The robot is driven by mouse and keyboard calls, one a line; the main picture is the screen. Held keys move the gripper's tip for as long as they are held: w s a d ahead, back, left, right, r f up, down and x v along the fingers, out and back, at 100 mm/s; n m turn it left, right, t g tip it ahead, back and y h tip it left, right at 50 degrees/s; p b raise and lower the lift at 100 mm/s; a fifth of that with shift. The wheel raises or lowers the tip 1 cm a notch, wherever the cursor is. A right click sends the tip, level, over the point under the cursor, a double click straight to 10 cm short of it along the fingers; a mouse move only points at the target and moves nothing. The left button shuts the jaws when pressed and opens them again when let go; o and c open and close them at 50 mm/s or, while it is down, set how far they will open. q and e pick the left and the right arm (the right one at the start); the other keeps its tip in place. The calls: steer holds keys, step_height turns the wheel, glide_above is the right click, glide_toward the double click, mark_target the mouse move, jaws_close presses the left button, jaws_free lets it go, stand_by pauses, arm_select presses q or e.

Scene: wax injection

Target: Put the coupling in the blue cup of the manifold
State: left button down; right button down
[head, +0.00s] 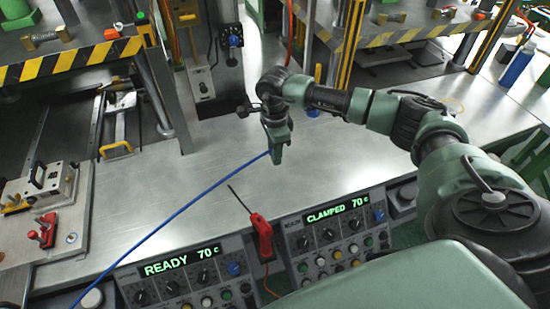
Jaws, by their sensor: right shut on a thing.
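My right gripper (277,157) reaches in from the right over the bare metal bench. It is shut at the upper end of a blue hose (178,213). The coupling itself is not clear; the gripper hides the hose end. No manifold can be made out for sure. A small blue part (313,112) shows at the back of the bench, right of the gripper, partly behind my right arm; I cannot tell whether it is a cup. My left gripper is not in view.
Two consoles, one reading READY (180,263) and one reading CLAMPED (338,209), line the front. A red-handled tool (262,236) stands between them. A clamp fixture (50,185) sits at left. Presses with striped edges (70,61) stand behind. The bench (190,170) is mostly clear.

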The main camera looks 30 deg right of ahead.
mark_target(275, 168)
step_height(275, 168, down, 4)
steer(key=shift+r+p, duration=0.25)
steer(key=shift+p, duration=0.1)
steer(key=shift+f, duration=0.15)
steer(key=c, duration=1.2)
jaws_free()
